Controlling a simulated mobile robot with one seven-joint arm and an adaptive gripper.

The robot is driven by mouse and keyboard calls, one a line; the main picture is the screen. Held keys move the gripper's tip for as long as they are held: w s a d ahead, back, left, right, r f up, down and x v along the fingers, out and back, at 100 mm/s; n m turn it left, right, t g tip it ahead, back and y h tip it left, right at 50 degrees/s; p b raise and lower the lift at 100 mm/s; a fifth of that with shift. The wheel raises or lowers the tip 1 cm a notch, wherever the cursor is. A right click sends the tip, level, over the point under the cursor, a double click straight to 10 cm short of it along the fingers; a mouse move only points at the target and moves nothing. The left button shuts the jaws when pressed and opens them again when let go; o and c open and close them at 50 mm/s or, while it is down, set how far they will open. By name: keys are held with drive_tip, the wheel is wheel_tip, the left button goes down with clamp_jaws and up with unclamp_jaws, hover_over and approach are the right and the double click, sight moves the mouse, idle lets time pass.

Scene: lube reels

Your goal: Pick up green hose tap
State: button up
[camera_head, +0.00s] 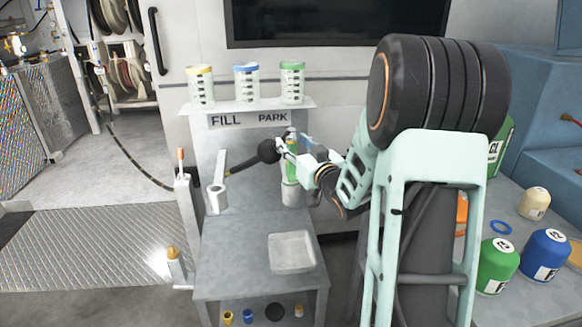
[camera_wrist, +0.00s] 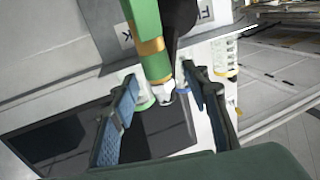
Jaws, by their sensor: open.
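The green hose tap (camera_head: 291,168) stands upright in a grey holder under the PARK sign, partly hidden by my gripper. In the wrist view the green tap (camera_wrist: 146,25), with a gold band and a pale tip, reaches down from the top between my fingers. A black hose end with a dark ball lies to its left in the head view. My gripper (camera_head: 295,147) is at the tap's upper part, coming from the right. In the wrist view my gripper (camera_wrist: 161,78) is open, one blue-padded finger on each side. I cannot tell whether either finger touches the tap.
Three jars with yellow (camera_head: 200,86), blue (camera_head: 246,83) and green (camera_head: 292,83) lids stand on the shelf (camera_head: 215,108) above. An empty grey holder (camera_head: 217,198) is under FILL. A square tray (camera_head: 291,253) lies on the stand. Green (camera_head: 497,266) and blue (camera_head: 545,256) containers are at right.

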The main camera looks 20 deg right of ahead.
drive_tip(key=shift+w, duration=1.15)
clamp_jaws()
drive_tip(key=shift+r, duration=0.1)
